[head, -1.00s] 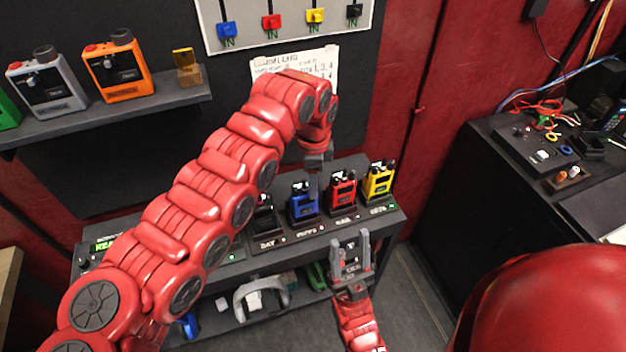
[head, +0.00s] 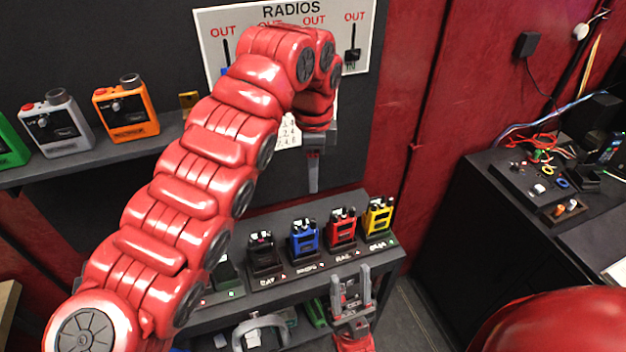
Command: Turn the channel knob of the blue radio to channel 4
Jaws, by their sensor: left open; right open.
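The blue radio (head: 304,240) stands upright in its slot on the dark shelf, between a black radio (head: 262,252) and a red radio (head: 342,229). Small knobs show on its top, too small to read the channel. My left gripper (head: 313,175) points down above the blue radio, clear of it, and holds nothing. My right gripper (head: 351,284) is open and empty, pointing up in front of the shelf, below the red radio.
A yellow radio (head: 378,217) stands at the right end of the row. An upper shelf at left holds a grey radio (head: 57,127) and an orange radio (head: 126,112). A RADIOS board (head: 290,17) hangs behind my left arm. A black bench (head: 490,210) stands at right.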

